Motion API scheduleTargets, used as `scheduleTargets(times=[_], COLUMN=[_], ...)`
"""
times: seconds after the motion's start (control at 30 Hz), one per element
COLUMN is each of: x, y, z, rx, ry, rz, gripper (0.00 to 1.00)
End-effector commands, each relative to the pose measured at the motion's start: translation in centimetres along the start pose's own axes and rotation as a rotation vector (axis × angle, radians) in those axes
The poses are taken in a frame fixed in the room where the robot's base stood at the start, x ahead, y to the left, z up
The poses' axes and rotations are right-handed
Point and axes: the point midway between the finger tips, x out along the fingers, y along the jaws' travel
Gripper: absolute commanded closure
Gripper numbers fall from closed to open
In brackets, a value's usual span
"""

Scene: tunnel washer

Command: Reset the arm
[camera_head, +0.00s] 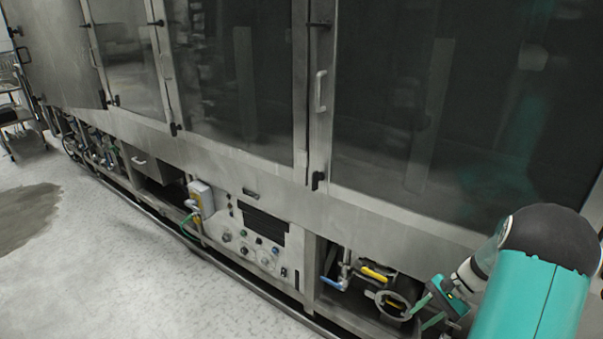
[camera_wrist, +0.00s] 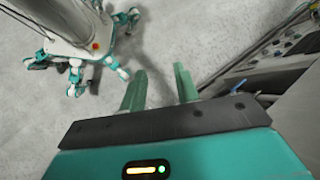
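My arm reaches in from the lower right of the head view, with its teal and black links in front of the washer. My gripper (camera_head: 428,312) is near the valves under the washer's right-hand door. In the wrist view my gripper (camera_wrist: 160,88) shows two green fingers spread apart, with bare floor visible between them. It is open and holds nothing. The tunnel washer (camera_head: 225,165) is a long steel machine with large glass doors. In the head view part of its lower right side is hidden by my arm.
A blue-handled valve (camera_head: 333,283) and a yellow handle (camera_head: 374,273) sit in the open lower bay close to my gripper. A control panel (camera_head: 262,240) is left of them. A cart (camera_head: 18,125) stands far left. The floor (camera_head: 120,265) in front is clear, with a darker patch.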

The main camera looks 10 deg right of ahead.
Motion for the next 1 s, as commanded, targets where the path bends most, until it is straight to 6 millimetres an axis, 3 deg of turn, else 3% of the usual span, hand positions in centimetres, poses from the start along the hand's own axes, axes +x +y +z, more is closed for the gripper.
scheduleTargets(times=[0.03, 0.2, 0.5, 0.77, 1.0], x=[-0.7, -2.2, -3.7, -4.1, -4.0], y=[-1.5, -4.9, -8.6, -9.2, -8.1], z=[1.9, 7.5, 17.9, 26.4, 33.0], rx=[-0.051, -0.204, -0.485, -0.736, -0.971], ry=[0.033, 0.131, 0.306, 0.463, 0.606], rz=[0.033, 0.131, 0.267, 0.34, 0.371], gripper=[0.69, 0.69, 0.69, 0.69, 0.69])
